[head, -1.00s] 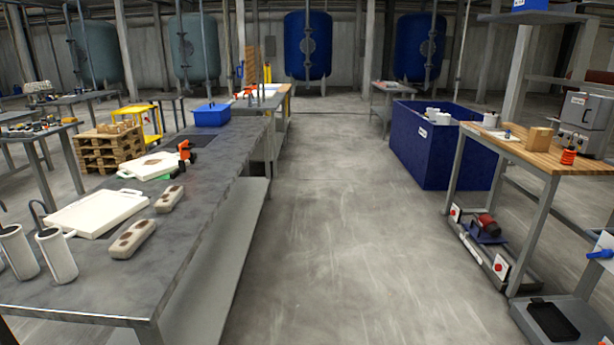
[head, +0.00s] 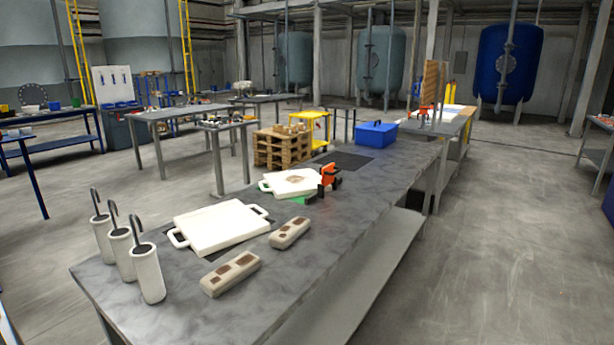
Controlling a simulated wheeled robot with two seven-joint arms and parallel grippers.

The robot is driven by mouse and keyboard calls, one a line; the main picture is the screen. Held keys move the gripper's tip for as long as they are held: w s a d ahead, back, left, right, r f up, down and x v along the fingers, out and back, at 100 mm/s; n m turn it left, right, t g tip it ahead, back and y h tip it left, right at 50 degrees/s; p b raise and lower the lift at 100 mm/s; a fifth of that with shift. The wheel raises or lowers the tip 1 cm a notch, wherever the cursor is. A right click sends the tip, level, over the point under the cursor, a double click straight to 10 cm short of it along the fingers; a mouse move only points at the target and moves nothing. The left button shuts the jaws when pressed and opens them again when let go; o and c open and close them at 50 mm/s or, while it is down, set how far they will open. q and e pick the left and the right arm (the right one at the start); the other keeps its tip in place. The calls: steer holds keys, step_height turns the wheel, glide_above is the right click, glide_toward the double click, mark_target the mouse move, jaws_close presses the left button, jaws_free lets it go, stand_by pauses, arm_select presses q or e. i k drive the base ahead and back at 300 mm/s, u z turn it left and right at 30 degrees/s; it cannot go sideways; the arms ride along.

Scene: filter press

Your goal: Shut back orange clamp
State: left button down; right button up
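An orange clamp (head: 328,175) with black parts stands on the dark grey workbench (head: 330,225), at the right end of the farther white plate. That farther white plate (head: 285,183) has a brown stain and a green piece under its edge. A nearer white filter plate (head: 222,226) with handles lies on the bench in front of it. Only one orange clamp shows clearly; whether it is open or shut is too small to tell. Neither of my grippers shows in the head view.
Two beige blocks with brown patches (head: 231,273) lie at the bench's near right edge. Several white cylinders with hooks (head: 147,273) stand at its near left. A blue box (head: 376,134) sits farther back. The floor right of the bench (head: 490,250) is clear.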

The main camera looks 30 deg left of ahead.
mark_target(327, 173)
steer(key=z, duration=0.25)
steer(key=i, duration=2.45)
steer(key=u, duration=3.05)
